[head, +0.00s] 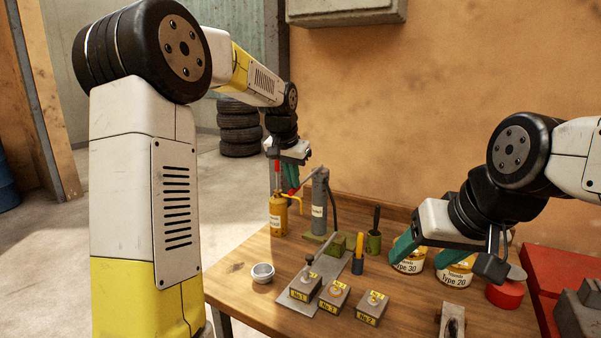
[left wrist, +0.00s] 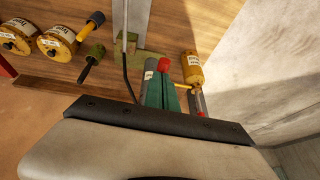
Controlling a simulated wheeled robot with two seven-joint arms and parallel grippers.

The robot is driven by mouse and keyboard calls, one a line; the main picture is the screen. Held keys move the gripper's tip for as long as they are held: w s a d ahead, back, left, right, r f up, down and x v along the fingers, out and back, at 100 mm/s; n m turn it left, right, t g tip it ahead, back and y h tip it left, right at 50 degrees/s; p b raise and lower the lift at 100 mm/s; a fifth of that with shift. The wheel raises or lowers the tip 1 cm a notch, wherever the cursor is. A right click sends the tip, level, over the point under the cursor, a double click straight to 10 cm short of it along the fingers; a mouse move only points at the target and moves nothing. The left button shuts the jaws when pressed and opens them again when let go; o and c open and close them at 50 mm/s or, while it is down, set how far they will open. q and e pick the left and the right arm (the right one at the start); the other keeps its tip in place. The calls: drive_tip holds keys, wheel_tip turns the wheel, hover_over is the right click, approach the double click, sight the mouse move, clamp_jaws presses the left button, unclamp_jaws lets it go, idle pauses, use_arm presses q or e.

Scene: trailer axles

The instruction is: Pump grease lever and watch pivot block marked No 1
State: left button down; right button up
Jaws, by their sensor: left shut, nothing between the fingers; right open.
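The grey grease pump (head: 320,200) stands upright at the table's back left. A thin lever slants from its top toward my left gripper (head: 291,188). That gripper's green fingers are shut with nothing between them. In the left wrist view, a red tip (left wrist: 164,65) shows at the fingertips (left wrist: 161,80); whether they touch it is unclear.
A yellow canister (head: 278,218) stands left of the pump. Two more pivot blocks (head: 334,297) (head: 371,309) sit right of No 1. Type 30 (head: 410,265) and Type 20 (head: 455,275) tins and red boxes crowd the right.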

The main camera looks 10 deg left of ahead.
use_arm(q)
drive_tip(key=shift+t, duration=0.6)
wheel_tip(320, 180, down, 6)
drive_tip(key=shift+r, duration=0.25)
drive_tip(key=shift+f, duration=0.45)
drive_tip(key=shift+s+f, duration=0.1)
approach(291, 194)
drive_tip(key=shift+s+a+r, duration=0.2)
drive_tip(key=shift+s+r, duration=0.25)
drive_tip(key=shift+s, duration=0.2)
